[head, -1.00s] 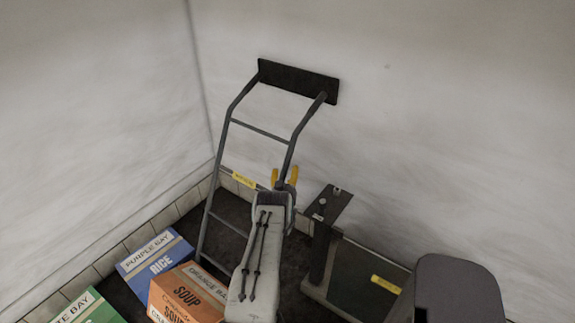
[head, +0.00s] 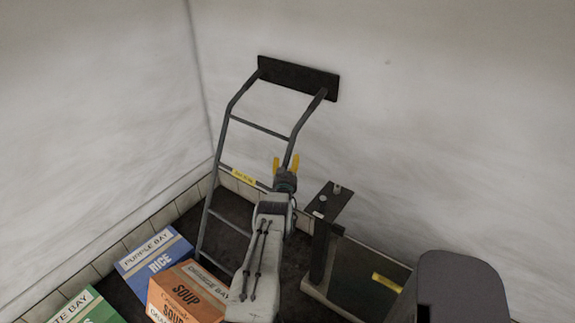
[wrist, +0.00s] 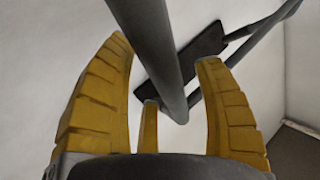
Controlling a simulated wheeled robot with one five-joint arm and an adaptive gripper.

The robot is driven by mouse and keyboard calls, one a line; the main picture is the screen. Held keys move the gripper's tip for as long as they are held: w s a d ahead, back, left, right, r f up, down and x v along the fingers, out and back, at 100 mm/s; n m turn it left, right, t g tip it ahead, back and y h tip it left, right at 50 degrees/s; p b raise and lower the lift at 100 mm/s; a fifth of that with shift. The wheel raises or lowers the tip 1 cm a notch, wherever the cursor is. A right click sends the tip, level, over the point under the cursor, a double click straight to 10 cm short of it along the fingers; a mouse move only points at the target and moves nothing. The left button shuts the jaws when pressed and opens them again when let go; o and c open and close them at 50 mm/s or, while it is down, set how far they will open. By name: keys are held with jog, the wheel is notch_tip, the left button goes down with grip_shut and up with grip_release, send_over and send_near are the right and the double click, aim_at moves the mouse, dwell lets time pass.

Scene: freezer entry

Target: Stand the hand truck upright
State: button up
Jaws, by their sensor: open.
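The hand truck, a grey tubular frame (head: 229,118) with crossbars and a dark plate (head: 299,78) at its top, leans in the corner with the plate at the back wall. Its foot is partly hidden behind the boxes and my arm. My gripper (head: 286,163) has yellow fingers and is at the frame's right rail. I cannot tell whether the tube touches the palm. The dark plate (wrist: 185,65) shows behind the tube.
A blue rice box (head: 152,258), an orange soup box (head: 186,294) and a green box (head: 86,309) sit at the lower left. A dark post with a flat top (head: 331,199) stands right of my arm, by a low platform with a yellow label (head: 387,282).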

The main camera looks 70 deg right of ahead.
jog(key=shift+c, duration=0.4)
grip_shut()
